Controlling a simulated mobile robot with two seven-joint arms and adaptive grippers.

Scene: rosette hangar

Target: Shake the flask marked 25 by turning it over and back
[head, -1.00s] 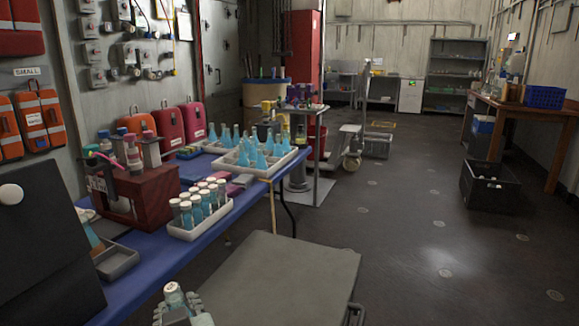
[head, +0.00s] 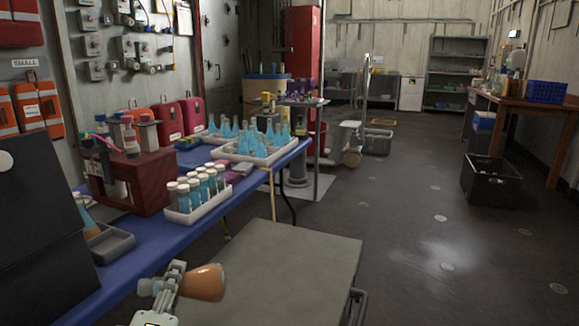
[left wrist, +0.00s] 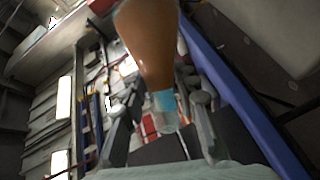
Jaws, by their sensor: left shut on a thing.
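My left gripper (head: 170,284) is shut on the neck of a flask (head: 204,282) with amber-brown contents. The flask lies on its side in the air, its wide base to the right and its mouth end to the left of the fingers. In the left wrist view, the flask (left wrist: 150,45) fills the top middle, with a blue band on its neck between the two fingers (left wrist: 163,122). No marking 25 can be read on it. My right gripper is not in view.
A grey tabletop (head: 290,262) lies beside the gripper. The blue table (head: 150,260) at left carries a white rack of capped bottles (head: 205,207), a tray of blue flasks (head: 238,158), a dark red rack (head: 145,180) and a grey tray (head: 112,246). Open floor lies to the right.

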